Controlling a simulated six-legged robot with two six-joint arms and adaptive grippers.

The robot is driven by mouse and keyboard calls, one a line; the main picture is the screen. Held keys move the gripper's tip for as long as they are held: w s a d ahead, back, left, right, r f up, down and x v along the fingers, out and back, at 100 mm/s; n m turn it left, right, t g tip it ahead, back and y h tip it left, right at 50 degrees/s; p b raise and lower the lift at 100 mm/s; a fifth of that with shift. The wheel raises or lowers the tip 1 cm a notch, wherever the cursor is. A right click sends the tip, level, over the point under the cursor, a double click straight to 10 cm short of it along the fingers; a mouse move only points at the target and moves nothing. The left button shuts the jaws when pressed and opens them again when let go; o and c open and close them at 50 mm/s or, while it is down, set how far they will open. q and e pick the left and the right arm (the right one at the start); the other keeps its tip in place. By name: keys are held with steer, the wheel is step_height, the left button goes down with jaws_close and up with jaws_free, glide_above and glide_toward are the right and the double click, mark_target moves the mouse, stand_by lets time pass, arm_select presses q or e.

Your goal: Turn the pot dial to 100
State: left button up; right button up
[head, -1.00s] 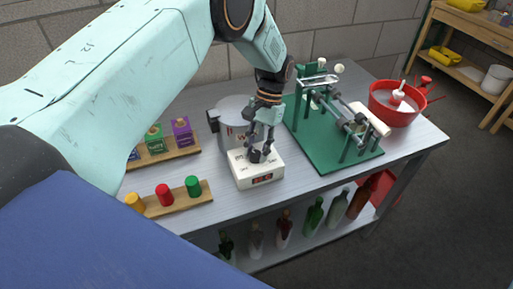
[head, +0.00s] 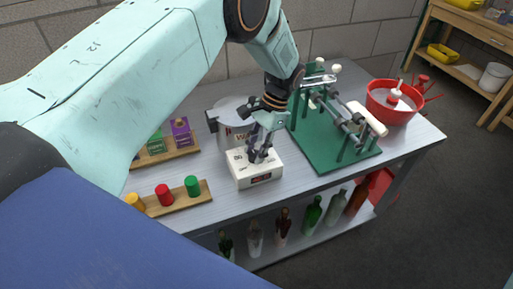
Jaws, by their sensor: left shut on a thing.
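The pot (head: 228,124) is a grey metal vessel with a dark handle at its left. In front of it is a white base box (head: 240,177) with a small red-lit display (head: 261,179); its digits are too small to read. The dark dial (head: 254,156) is on top of the box, mostly hidden by my fingers. My left gripper (head: 260,152) reaches down from above and is shut on the dial. My right gripper does not show.
A green-based bottling rig (head: 315,160) stands right of the box, close to my left wrist. A red basin (head: 386,112) is at the table's right end. Wooden racks with boxes (head: 178,155) and coloured caps (head: 172,205) lie left. Several bottles (head: 283,226) stand on the shelf below.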

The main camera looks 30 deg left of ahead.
arm_select(q)
steer(key=shift+s+f, duration=0.1)
steer(key=o, duration=1.1)
steer(key=shift+o, duration=0.2)
steer(key=v, duration=1.2)
